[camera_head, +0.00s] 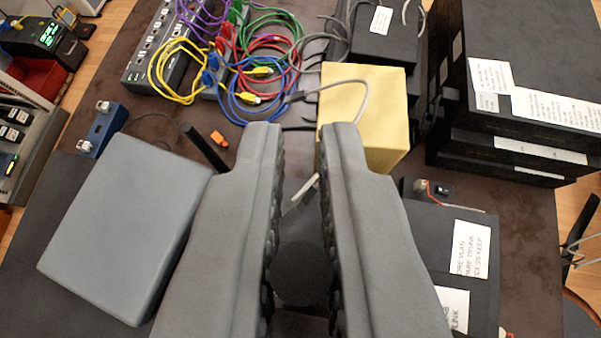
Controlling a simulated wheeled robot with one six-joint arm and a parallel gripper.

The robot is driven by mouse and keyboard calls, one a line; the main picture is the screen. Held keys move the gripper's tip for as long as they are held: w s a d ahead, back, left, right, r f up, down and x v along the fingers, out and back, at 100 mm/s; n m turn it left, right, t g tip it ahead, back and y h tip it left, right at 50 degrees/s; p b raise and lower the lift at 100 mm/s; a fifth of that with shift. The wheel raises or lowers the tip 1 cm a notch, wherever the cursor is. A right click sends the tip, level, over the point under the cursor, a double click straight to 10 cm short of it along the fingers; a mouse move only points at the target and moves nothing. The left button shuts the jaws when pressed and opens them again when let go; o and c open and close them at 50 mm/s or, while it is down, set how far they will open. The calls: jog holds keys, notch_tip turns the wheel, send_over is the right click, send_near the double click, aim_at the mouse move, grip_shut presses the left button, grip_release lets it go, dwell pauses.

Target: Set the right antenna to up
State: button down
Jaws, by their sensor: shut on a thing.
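My gripper (300,160) reaches forward from the bottom of the view, its two grey fingers a short gap apart. A dark rounded thing (300,272) fills the gap low between the fingers; I take it for the right antenna, but its shape and angle are mostly hidden. A black stick-like antenna (206,150) stands tilted just left of the left finger, beyond the grey box (125,235). The device that carries the antennas is largely hidden behind my fingers.
A yellow box (365,105) stands just beyond the right finger. Coiled coloured cables (255,60) and a switch (160,50) lie at the back. Stacked black devices (510,80) stand at right. A labelled black box (460,240) is close beside the right finger.

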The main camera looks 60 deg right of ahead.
jog(key=c, duration=1.5)
grip_release()
jog(key=shift+a, duration=0.1)
jog(key=v, duration=1.7)
